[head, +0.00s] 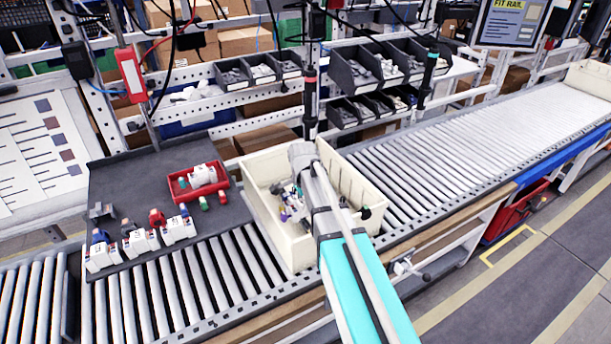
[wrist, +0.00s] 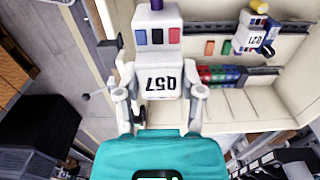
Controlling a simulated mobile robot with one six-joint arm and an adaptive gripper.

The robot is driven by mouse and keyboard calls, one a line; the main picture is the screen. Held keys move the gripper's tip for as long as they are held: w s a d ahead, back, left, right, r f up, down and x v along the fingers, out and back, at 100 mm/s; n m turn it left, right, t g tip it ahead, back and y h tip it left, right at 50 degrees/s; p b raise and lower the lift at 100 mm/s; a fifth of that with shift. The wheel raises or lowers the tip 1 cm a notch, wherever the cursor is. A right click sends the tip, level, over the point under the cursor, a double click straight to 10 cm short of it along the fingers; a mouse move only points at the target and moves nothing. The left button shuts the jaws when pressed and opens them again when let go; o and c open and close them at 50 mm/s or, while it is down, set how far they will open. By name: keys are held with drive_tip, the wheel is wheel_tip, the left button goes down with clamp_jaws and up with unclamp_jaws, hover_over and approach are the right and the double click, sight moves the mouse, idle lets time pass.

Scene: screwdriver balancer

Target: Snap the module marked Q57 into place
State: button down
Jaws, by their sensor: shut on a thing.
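My gripper (wrist: 162,92) is shut on the white module marked Q57 (wrist: 157,50), one finger on each side. The mark reads upside down in the wrist view. The module has blue, dark and red patches and a purple knob. It is in front of the cream crate (wrist: 245,122), which has two dark rails (wrist: 288,28). A white module with a yellow knob (wrist: 250,36) sits at the upper rail. Red, green and blue blocks (wrist: 222,74) sit along the lower rail. In the head view my arm covers part of the crate (head: 262,222); contact between Q57 and a rail cannot be told.
The crate stands on a roller conveyor (head: 170,290). Several white modules (head: 140,242) stand in a row on a dark mat (head: 125,182), near a red tray (head: 184,190) with a white part inside. Small part bins (head: 262,70) hang behind. The rollers at right (head: 480,130) are clear.

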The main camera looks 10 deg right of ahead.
drive_tip(key=w+d, duration=0.2)
drive_tip(key=w, duration=1)
drive_tip(key=shift+d+r+p, duration=0.4)
drive_tip(key=shift+f, duration=0.1)
wheel_tip(320, 180, down, 17)
drive_tip(key=b, duration=1.7)
drive_tip(key=shift+f+b, duration=0.75)
drive_tip(key=shift+b, duration=0.05)
idle(3.0)
